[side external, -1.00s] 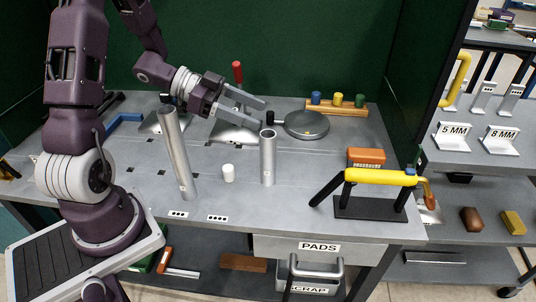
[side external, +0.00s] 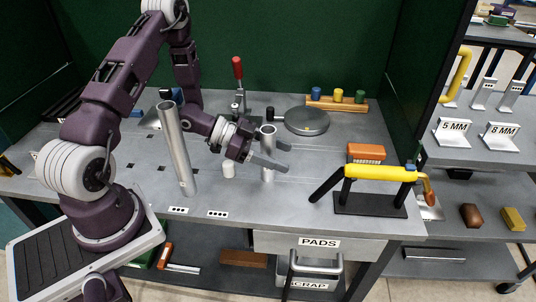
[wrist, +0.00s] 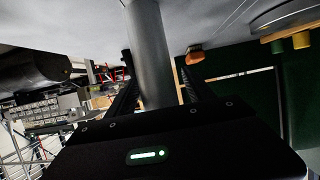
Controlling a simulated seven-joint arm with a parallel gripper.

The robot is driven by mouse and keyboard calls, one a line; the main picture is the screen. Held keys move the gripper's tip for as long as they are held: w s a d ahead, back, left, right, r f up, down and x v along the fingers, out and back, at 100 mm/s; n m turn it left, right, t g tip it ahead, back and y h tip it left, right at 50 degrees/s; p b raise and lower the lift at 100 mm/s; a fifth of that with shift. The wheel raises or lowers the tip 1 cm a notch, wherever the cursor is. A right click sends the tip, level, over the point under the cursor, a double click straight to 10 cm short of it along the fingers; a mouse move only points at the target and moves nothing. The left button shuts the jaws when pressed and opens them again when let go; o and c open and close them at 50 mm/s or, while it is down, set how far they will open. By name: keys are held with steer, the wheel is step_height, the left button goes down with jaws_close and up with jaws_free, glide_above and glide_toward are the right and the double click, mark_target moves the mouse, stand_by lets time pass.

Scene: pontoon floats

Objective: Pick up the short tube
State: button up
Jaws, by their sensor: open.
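The short tube (side external: 268,142) is a grey metal cylinder standing upright on the grey bench. My gripper (side external: 286,157) is open and low, with one finger on each side of the tube. In the wrist view, the tube (wrist: 149,45) stands between the two dark fingers, close to the palm (wrist: 160,145). I cannot tell whether either finger touches it. The near finger hides part of the tube in the side view.
A round grey plate (side external: 307,121) and a peg rack (side external: 337,104) lie behind. A yellow torch (side external: 380,173) rests on a black stand at right. A red-handled clamp (side external: 237,70) stands behind.

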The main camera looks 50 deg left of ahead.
jaws_close()
steer(key=shift+r, duration=0.15)
